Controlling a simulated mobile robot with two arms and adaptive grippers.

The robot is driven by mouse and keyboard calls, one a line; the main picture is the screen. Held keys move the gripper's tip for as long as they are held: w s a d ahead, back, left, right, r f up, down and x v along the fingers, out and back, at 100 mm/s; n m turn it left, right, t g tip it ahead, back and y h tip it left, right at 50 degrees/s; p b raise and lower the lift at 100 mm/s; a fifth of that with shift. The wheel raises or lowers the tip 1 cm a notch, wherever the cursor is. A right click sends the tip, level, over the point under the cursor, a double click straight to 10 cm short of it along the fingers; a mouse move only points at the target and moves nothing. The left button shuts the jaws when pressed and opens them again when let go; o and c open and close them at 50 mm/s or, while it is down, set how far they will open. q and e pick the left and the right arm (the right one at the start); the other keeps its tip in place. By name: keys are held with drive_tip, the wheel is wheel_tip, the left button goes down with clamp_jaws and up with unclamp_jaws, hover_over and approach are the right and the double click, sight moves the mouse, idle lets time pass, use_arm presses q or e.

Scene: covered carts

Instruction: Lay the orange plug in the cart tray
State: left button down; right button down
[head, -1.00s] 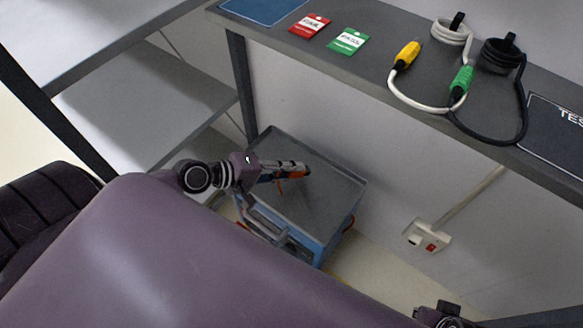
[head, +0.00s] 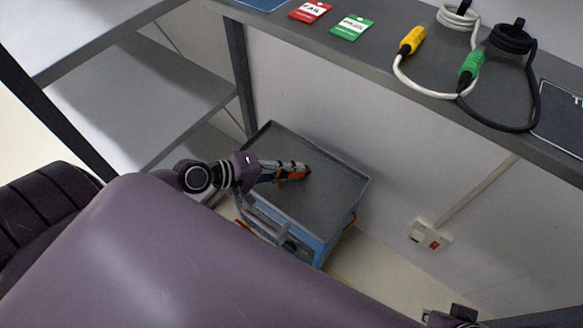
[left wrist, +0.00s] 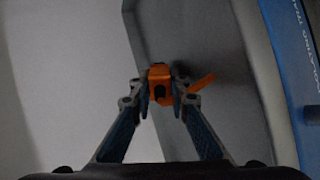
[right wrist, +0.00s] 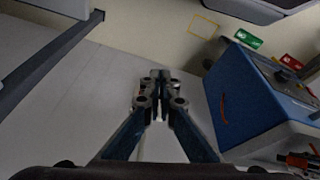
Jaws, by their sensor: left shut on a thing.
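The orange plug (head: 294,176) is between the fingertips of my left gripper (head: 300,171) in the head view, over the cart tray (head: 322,208). In the left wrist view the orange plug (left wrist: 160,84) sits between both fingers of my left gripper (left wrist: 160,92), with an orange piece sticking out to the right. The grey tray surface (left wrist: 215,110) lies behind it. I cannot tell whether the plug touches the tray. My right gripper (right wrist: 160,82) has its fingertips together, with nothing seen between them. In the head view only a bit of my right arm shows at the bottom right.
A bench holds a yellow plug (head: 412,40), a green plug (head: 470,68), a red card (head: 310,11) and a green card (head: 351,27). A wall socket (head: 430,234) is right of the cart. Grey shelves (head: 140,90) stand left. Most of the tray is bare.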

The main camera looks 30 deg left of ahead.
use_arm(q)
drive_tip(key=shift+f+b, duration=0.3)
drive_tip(key=c, duration=1.8)
unclamp_jaws()
drive_tip(key=shift+o, duration=0.2)
drive_tip(key=shift+f, duration=0.1)
drive_tip(key=shift+s, duration=0.1)
drive_tip(key=shift+s+a+r, duration=0.25)
drive_tip(key=shift+s+a, duration=0.15)
drive_tip(key=shift+v, duration=5.4)
drive_tip(key=shift+d+r, duration=0.1)
